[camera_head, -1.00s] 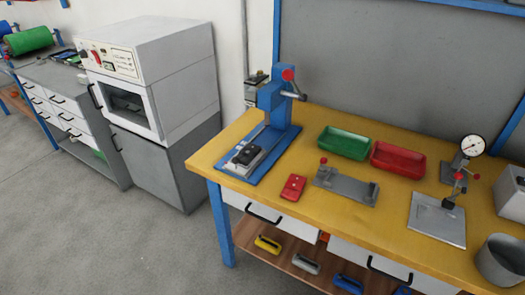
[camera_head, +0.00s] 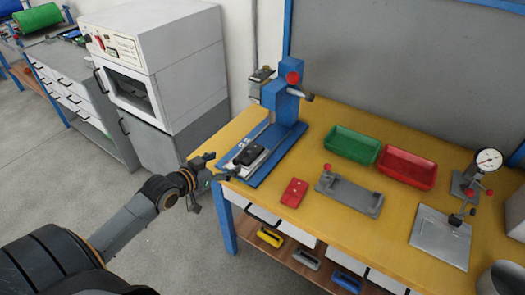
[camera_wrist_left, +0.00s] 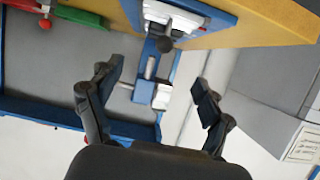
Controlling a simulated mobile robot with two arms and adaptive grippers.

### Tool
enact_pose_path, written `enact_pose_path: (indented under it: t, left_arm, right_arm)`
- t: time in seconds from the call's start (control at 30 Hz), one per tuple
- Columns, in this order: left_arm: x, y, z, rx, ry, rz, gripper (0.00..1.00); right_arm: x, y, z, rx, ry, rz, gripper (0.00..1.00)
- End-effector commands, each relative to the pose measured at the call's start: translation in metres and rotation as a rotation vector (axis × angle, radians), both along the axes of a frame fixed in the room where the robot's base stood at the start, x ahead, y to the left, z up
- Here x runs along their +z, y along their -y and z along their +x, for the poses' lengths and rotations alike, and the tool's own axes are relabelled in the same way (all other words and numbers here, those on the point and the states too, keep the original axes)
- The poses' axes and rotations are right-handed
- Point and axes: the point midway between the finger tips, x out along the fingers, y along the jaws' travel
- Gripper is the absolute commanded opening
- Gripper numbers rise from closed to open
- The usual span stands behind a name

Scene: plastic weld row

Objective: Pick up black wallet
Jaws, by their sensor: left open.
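The black wallet is most likely the small black flat object (camera_head: 248,155) lying on the grey slide of the blue press (camera_head: 280,115) in the head view. I cannot make it out surely in the left wrist view. My left gripper (camera_head: 213,180) is just left of the press base, at the table's left edge, apart from the black object. Its two fingers are spread and empty in the left wrist view (camera_wrist_left: 157,82), with the blue press between and beyond them. My right gripper is not in view.
On the yellow table (camera_head: 300,230) are a red case (camera_head: 294,192), a grey fixture (camera_head: 349,195), a green tray (camera_head: 351,145), a red tray (camera_head: 405,167) and a dial gauge stand (camera_head: 465,180). A white oven (camera_head: 160,75) stands behind my left arm.

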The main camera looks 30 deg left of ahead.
Motion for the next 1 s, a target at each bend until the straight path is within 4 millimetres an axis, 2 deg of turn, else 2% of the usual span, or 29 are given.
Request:
enact_pose_path:
  t: [0.33, 0.67, 1.0]
  left_arm:
    - [-0.024, 0.004, 0.057, 0.003, 0.001, -0.001, 0.79]
    - [-0.035, 0.006, 0.079, 0.002, -0.001, -0.001, 0.79]
    - [-0.054, 0.010, 0.115, 0.002, 0.000, 0.001, 0.79]
  right_arm:
    - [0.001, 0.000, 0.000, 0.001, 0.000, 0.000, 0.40]
    - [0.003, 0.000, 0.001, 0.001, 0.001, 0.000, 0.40]
    - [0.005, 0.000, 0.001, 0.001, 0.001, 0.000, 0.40]
